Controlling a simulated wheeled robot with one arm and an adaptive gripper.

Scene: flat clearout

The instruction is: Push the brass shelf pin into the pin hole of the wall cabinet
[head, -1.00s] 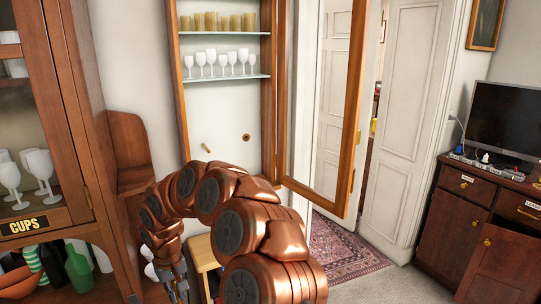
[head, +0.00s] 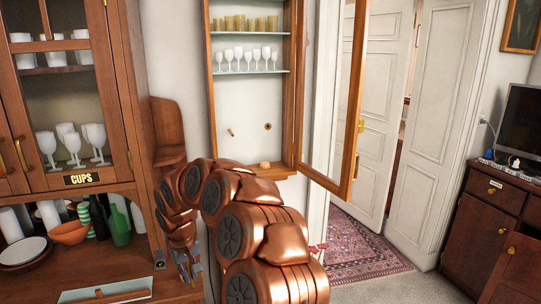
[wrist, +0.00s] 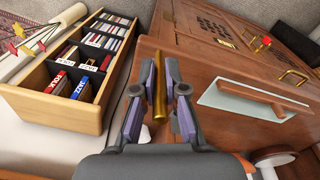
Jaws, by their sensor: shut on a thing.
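The brass shelf pin (wrist: 160,88) is upright in the wrist view, between the fingers of my gripper (wrist: 160,92), which is shut on it. In the head view my gripper (head: 187,270) hangs low at the left, in front of the cups cupboard's counter, and the pin cannot be made out there. The wall cabinet (head: 297,80) is above and behind my arm, its glass door swung open to the right. On its pale back panel are a small dark hole with a brass ring (head: 267,126), the pin hole, and a short brass peg (head: 231,132) to its left.
Glasses (head: 250,58) stand on the wall cabinet's shelves, and a round pinkish thing (head: 264,165) lies at its bottom. The cups cupboard (head: 125,120) rises at the left. A wooden box of cases (wrist: 60,115) is left of my gripper in the wrist view. Carpet (head: 395,267) is clear at right.

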